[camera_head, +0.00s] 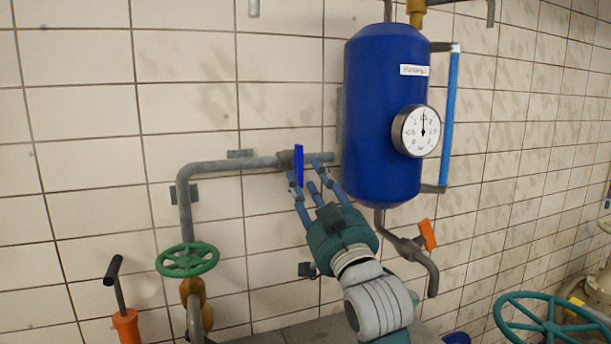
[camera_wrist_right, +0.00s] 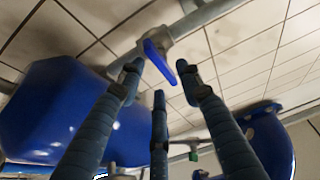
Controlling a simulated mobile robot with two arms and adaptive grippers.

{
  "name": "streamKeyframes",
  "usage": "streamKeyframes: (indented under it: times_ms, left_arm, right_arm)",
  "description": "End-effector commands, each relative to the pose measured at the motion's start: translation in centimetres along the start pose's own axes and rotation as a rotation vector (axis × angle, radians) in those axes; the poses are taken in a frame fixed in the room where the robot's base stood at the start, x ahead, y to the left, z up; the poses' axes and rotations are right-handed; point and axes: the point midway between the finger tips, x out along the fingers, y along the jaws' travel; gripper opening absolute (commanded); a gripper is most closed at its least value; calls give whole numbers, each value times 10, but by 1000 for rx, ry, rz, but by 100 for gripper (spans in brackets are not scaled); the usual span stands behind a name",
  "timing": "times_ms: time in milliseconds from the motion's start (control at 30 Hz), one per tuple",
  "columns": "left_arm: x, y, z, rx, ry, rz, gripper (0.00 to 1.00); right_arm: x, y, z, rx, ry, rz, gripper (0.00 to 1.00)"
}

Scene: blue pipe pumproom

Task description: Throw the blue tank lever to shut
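The blue lever (camera_head: 299,168) sits on a valve in the grey horizontal pipe (camera_head: 238,165), left of the blue tank (camera_head: 370,120). In the head view its handle stands upright, crosswise to the pipe. My right gripper (camera_head: 309,175) reaches up from below right, with its three fingers spread open at the lever. In the right wrist view the lever (camera_wrist_right: 160,62) lies ahead of the open fingers (camera_wrist_right: 161,78), its free end between the fingertips. I cannot tell whether a finger touches it. My left gripper is not in view.
A gauge (camera_head: 416,131) sits on the tank. An orange lever (camera_head: 428,235) is on the outlet pipe below. A green handwheel (camera_head: 187,260) is at lower left, a teal handwheel (camera_head: 550,325) at lower right. The tiled wall (camera_head: 90,150) is close behind the pipe.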

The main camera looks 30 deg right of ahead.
Motion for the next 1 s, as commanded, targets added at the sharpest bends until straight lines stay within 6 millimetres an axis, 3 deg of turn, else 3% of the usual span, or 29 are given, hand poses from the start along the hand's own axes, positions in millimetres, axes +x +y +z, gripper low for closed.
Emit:
streamKeyframes:
  times_ms: [100, 300, 867, 1000]
  left_arm:
    - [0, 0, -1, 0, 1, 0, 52]
    - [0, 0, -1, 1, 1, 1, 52]
    - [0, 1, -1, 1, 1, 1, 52]
    - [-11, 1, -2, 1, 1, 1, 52]
  right_arm:
    - [-22, 0, 1, 1, -2, 0, 35]
    - [-44, 0, 1, 2, -2, 0, 35]
    - [-47, 0, 1, 2, -1, 0, 35]
    - [-43, 0, -10, 1, -1, 0, 35]
